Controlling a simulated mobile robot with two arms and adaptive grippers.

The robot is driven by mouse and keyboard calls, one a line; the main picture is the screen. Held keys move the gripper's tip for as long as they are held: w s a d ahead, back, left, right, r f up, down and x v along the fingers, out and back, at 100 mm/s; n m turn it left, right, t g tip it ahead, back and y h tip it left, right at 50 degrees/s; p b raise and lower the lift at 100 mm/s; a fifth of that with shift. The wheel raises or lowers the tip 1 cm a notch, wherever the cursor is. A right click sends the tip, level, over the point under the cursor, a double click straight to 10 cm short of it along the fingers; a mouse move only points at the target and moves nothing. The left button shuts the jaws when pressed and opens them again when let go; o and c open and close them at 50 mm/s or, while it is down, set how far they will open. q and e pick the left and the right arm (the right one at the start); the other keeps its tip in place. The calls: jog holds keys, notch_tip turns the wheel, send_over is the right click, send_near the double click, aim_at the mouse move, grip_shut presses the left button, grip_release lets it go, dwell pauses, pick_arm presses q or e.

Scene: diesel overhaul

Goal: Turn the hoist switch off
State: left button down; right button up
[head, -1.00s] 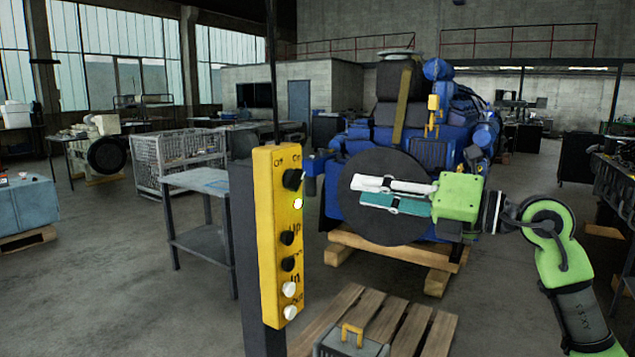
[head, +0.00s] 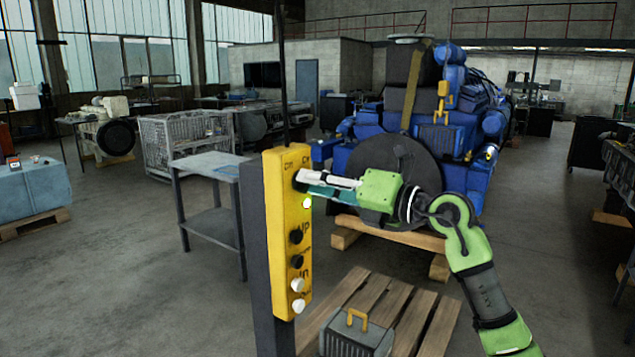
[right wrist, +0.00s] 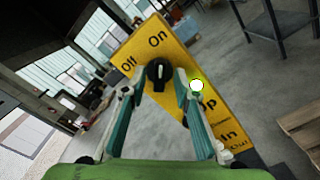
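The yellow hoist control box (head: 285,225) stands on a dark post left of centre in the head view. Its black rotary switch (right wrist: 160,74) sits below the Off and On labels, its pale mark pointing roughly towards On. A lit green-yellow lamp (head: 307,203) is just below; the lamp also shows in the right wrist view (right wrist: 197,85). My right gripper (head: 306,183) is at the box by the switch. In the right wrist view its open fingers (right wrist: 155,86) lie on either side of the switch; contact cannot be told. My left gripper is out of view.
Several black and white buttons (head: 297,262) run down the box below the lamp. A blue engine (head: 440,135) stands on a wooden support behind my right arm. A wooden pallet (head: 410,320) and a grey metal table (head: 205,165) are nearby.

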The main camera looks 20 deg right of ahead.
grip_shut()
jog(key=n+b, duration=1)
jog(key=n, duration=0.7)
jog(key=shift+s+n, duration=0.1)
jog(key=shift+n, duration=0.2)
dwell(0.4)
grip_release()
